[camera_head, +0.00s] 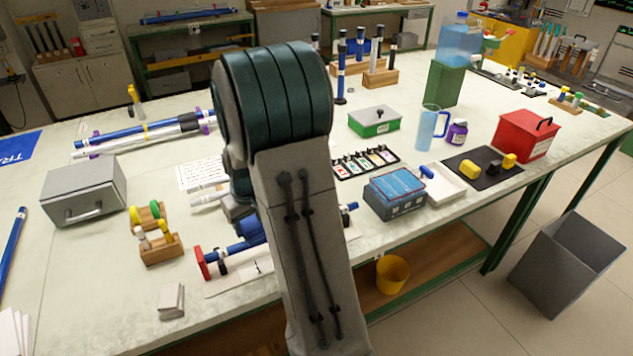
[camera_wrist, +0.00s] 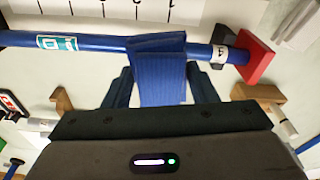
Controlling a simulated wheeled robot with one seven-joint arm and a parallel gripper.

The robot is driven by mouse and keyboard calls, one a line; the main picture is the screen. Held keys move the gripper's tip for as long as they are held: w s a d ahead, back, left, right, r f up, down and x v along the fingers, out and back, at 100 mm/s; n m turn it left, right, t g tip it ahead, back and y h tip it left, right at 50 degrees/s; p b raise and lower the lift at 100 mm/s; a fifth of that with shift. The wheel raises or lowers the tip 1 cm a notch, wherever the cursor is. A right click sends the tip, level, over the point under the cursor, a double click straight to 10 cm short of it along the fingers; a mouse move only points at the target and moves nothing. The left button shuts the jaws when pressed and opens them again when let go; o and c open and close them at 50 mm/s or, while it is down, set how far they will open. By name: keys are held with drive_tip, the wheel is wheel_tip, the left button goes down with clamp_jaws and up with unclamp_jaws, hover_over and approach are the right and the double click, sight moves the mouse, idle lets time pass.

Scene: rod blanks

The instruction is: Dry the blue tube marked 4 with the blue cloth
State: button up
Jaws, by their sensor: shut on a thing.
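In the wrist view, my gripper (camera_wrist: 159,72) is shut on the blue cloth (camera_wrist: 162,88). The cloth lies across a blue tube (camera_wrist: 105,43) and touches it, its upper edge on the tube and its lower part between my fingers. The tube lies level, with a teal-and-white label on its left part and a small white tag near its right end, by a red end block (camera_wrist: 258,56).
Small wooden racks (camera_head: 161,250) with yellow- and white-topped items stand left of the tube. A grey drawer box (camera_head: 84,190) is behind them. A blue-topped box (camera_head: 396,196) and a white tray (camera_head: 444,187) are right of my arm. The front left tabletop is mostly clear.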

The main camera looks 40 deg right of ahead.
drive_tip(key=shift+w+a+r+p, duration=0.15)
drive_tip(key=shift+r+p, duration=0.3)
drive_tip(key=shift+r, duration=0.5)
drive_tip(key=shift+r+p, duration=0.9)
drive_tip(key=shift+r, duration=0.5)
